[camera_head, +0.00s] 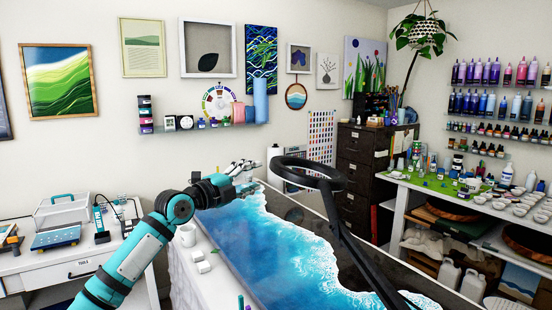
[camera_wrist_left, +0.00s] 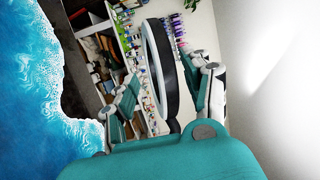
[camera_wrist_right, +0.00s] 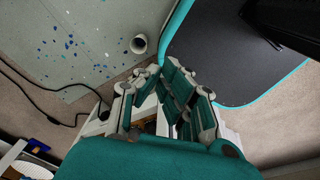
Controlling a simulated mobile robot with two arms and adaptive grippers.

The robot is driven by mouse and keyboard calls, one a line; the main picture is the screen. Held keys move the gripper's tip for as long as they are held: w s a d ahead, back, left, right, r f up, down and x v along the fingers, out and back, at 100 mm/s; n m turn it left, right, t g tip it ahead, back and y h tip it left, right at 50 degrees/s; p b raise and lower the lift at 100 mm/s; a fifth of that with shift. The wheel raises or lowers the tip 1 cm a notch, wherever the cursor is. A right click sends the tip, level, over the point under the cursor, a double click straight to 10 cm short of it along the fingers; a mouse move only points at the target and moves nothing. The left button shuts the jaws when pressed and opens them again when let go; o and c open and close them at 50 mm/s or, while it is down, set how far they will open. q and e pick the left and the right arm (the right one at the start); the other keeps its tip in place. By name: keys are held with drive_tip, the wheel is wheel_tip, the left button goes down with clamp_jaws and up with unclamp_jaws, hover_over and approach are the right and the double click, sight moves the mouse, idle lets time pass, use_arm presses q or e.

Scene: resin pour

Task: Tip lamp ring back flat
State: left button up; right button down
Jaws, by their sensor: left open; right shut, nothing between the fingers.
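The black lamp ring (camera_head: 313,163) hangs over the ocean-patterned resin panel (camera_head: 265,235) on its dark arm (camera_head: 355,245). It looks slightly tilted in the head view. My left gripper (camera_head: 243,168) is open, just left of the ring. In the left wrist view the ring (camera_wrist_left: 167,65) shows as a narrow upright loop between the two fingers of my left gripper (camera_wrist_left: 168,80). I cannot tell whether the fingers reach around it, and no contact is visible. My right gripper (camera_wrist_right: 160,72) is shut and empty, pointing down over the floor; it is outside the head view.
A filing cabinet (camera_head: 350,170) stands behind. A cluttered shelf unit (camera_head: 465,215) is at right. In the right wrist view, a dark teal-edged mat (camera_wrist_right: 235,65) lies below.

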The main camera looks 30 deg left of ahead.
sight(272, 168)
use_arm(q)
drive_tip(key=p+x, duration=0.3)
drive_tip(key=x, duration=0.6)
drive_tip(key=shift+w+d+p, duration=0.1)
drive_tip(key=shift+w+p, duration=0.2)
use_arm(e)
drive_tip(key=r, duration=0.1)
drive_tip(key=w+r, duration=0.1)
drive_tip(key=r, duration=0.2)
drive_tip(key=shift+w+d+r, duration=0.15)
drive_tip(key=shift+d+r, duration=0.15)
use_arm(q)
drive_tip(key=shift+c, duration=0.2)
clamp_jaws()
use_arm(e)
drive_tip(key=shift+a, duration=0.15)
